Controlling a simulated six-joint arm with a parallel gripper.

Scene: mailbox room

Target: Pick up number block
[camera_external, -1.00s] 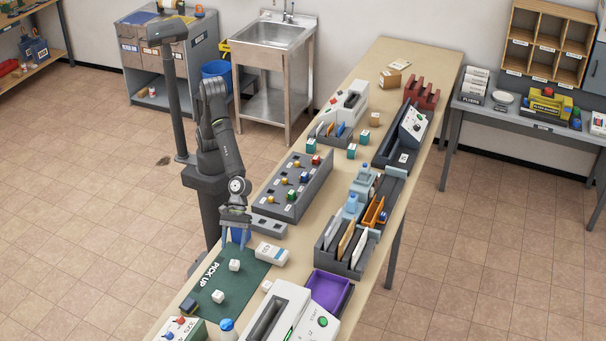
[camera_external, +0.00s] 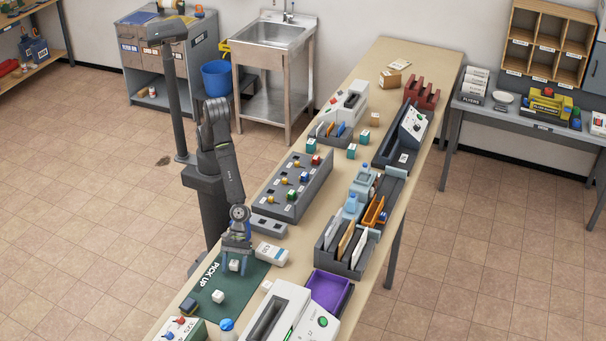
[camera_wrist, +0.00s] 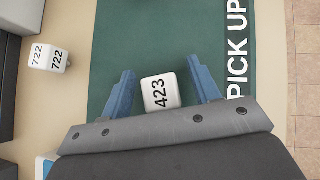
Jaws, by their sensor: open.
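A white number block marked 423 (camera_wrist: 161,92) lies on the green mat (camera_wrist: 115,35); it shows between my fingers in the wrist view. My gripper (camera_external: 234,262) is open above the mat, its blue fingers on either side of that block with a gap to each. In the external view this block (camera_external: 234,266) is partly framed by the fingers. A second white block (camera_external: 218,296) lies on the mat nearer the camera. A block marked 722 (camera_wrist: 48,59) lies off the mat on the bare table; it also shows in the external view (camera_external: 267,286).
A white box (camera_external: 271,254) stands right beside my gripper. A grey tray with coloured knobs (camera_external: 293,185) lies behind. A white machine (camera_external: 285,310) and a purple tray (camera_external: 329,292) stand at right.

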